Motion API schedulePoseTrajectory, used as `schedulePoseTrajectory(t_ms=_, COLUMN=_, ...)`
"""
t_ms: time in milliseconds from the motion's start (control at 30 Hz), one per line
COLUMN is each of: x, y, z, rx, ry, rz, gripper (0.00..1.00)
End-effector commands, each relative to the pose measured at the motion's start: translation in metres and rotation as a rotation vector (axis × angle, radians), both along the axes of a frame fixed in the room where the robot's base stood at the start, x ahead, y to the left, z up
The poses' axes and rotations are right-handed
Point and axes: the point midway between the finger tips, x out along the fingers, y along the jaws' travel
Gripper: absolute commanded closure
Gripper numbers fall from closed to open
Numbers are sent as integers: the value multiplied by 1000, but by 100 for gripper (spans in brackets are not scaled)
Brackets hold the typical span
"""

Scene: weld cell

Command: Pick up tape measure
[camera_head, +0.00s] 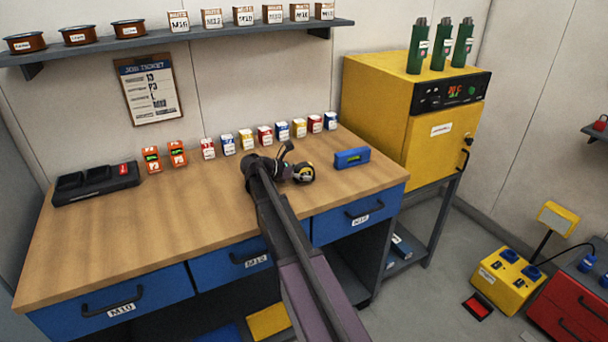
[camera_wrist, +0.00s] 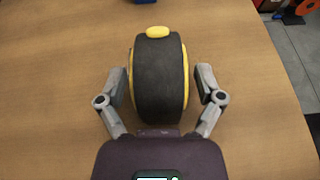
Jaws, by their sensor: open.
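The tape measure (camera_head: 304,173) is black and yellow and sits on the wooden workbench, right of the middle. In the wrist view the tape measure (camera_wrist: 158,78) stands between my two fingers, with a yellow button at its far end. My gripper (camera_head: 287,160) is open around it. In the wrist view my gripper (camera_wrist: 160,84) has one finger on each side, with a gap to the tape measure on both sides. The arm hides part of the bench in the head view.
A blue box-like item (camera_head: 352,158) lies right of the tape measure. A row of small boxes (camera_head: 264,135) stands along the back of the bench (camera_head: 130,230). A black charger-like tray (camera_head: 95,184) is at the left. A yellow cabinet (camera_head: 400,110) stands to the right.

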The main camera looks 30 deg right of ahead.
Motion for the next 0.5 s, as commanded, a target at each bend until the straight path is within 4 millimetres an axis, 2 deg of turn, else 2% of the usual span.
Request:
schedulePoseTrajectory(t_ms=267, x=0, y=0, z=0, rx=0, ry=-1, rz=-1, gripper=14)
schedulePoseTrajectory(t_ms=500, x=0, y=-1, z=0, rx=0, ry=0, rz=-2, gripper=86)
